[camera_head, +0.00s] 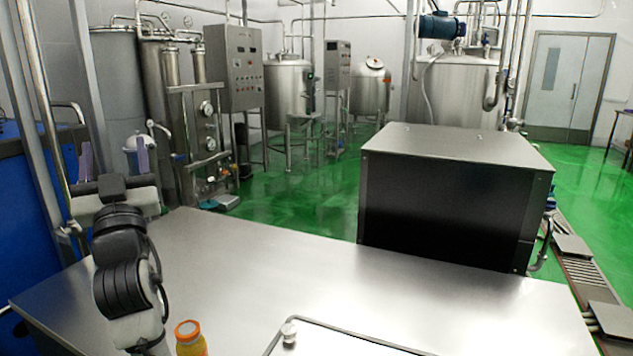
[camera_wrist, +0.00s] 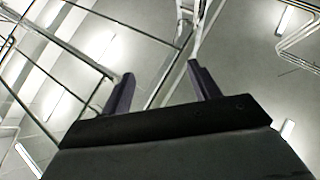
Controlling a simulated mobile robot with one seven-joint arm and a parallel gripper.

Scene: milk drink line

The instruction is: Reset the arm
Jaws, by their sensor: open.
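My gripper (camera_head: 114,160) is raised above the left side of the steel table (camera_head: 240,265) in the head view, with its two purple fingers pointing up. In the wrist view my gripper (camera_wrist: 158,88) shows its fingers spread apart with nothing between them. Behind the fingers that view shows only the ceiling, its lights and pipes. My gripper is open and empty, apart from the table top.
An orange bottle (camera_head: 190,338) stands at the table's near edge, right beside my arm. A white tray (camera_head: 330,343) with a small white piece (camera_head: 289,331) is at the front. A large dark metal box (camera_head: 450,195) stands at the right. The table's middle is clear.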

